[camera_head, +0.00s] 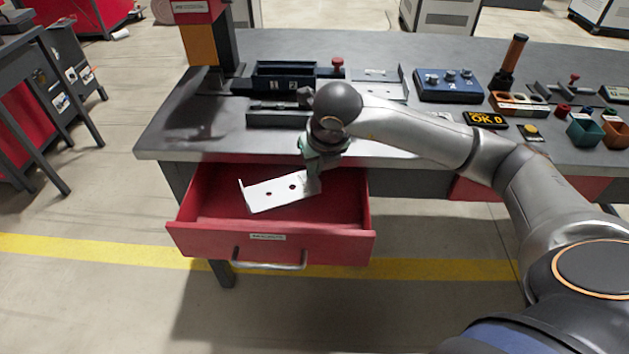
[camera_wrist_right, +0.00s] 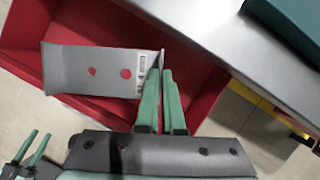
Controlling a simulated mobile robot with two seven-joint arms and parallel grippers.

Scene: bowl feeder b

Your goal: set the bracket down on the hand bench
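The bracket (camera_head: 270,194) is a light metal plate with two holes and bent-up ends. It is held over the open red drawer, in front of the hand bench (camera_head: 190,130). My right gripper (camera_head: 316,178) is shut on its right end. In the right wrist view, the green fingers (camera_wrist_right: 161,75) of this gripper pinch the bracket's (camera_wrist_right: 100,72) upright end flange beside a small label. My left gripper is outside the head view; two green fingers (camera_wrist_right: 30,148) low on the left of the wrist view appear to be its own, and their opening is unclear.
The red drawer (camera_head: 205,241) stands open below the bench edge. On the bench are a dark tray (camera_head: 284,68), a grey plate fixture (camera_head: 378,90), a blue box with knobs (camera_head: 447,91) and small bins (camera_head: 587,133). Bare bench top shows at the front left.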

